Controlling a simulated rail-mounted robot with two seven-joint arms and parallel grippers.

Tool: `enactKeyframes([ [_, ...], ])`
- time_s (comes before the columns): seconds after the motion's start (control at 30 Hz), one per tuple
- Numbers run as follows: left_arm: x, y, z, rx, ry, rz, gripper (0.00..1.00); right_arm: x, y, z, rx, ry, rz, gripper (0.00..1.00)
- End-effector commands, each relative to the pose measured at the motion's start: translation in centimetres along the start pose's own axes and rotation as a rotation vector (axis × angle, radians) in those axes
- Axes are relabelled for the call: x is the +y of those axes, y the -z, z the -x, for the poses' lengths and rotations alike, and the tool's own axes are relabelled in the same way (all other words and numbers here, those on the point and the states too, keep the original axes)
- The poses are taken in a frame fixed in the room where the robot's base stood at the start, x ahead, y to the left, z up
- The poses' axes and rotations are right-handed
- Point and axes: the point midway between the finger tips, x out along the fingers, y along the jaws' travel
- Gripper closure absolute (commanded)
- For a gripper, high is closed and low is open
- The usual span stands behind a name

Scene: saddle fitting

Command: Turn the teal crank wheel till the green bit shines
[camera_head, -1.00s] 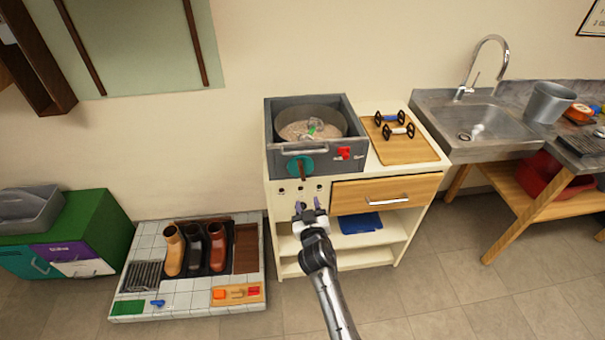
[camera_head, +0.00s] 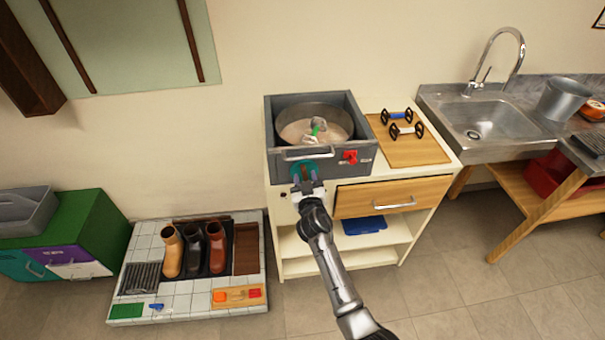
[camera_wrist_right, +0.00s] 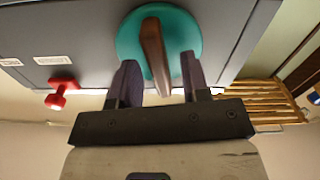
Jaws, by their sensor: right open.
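The teal crank wheel (camera_head: 304,169) is on the front of the grey box (camera_head: 334,167), partly hidden behind my right gripper (camera_head: 307,186) in the head view. In the right wrist view the wheel (camera_wrist_right: 183,32) has a brown bar handle (camera_wrist_right: 155,55). My right gripper (camera_wrist_right: 160,85) is open, with one finger on each side of this handle; whether either finger touches it I cannot tell. A green bit (camera_head: 317,125) shows on a pale piece in the round pan (camera_head: 337,111) on the box. My left gripper is not in view.
A red knob (camera_head: 351,157) sits on the box front beside the wheel and also shows in the right wrist view (camera_wrist_right: 61,92). A wooden board with two handled rods (camera_head: 405,150) lies to the right. A drawer (camera_head: 385,196) is below.

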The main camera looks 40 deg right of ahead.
Motion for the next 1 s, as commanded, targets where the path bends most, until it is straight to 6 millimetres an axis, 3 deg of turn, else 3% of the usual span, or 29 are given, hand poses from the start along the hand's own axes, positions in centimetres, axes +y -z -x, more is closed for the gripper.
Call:
enactKeyframes([
  [0.43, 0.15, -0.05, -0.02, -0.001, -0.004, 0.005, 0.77, 0.14, -0.04, -0.28, -0.001, -0.002, 0.0, 0.57],
  [0.87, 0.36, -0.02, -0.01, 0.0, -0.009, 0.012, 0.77, 0.13, -0.03, -0.27, 0.0, -0.002, 0.0, 0.98],
  [1.0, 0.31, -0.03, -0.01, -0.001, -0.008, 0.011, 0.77, 0.13, -0.03, -0.26, 0.0, -0.002, 0.0, 1.0],
])
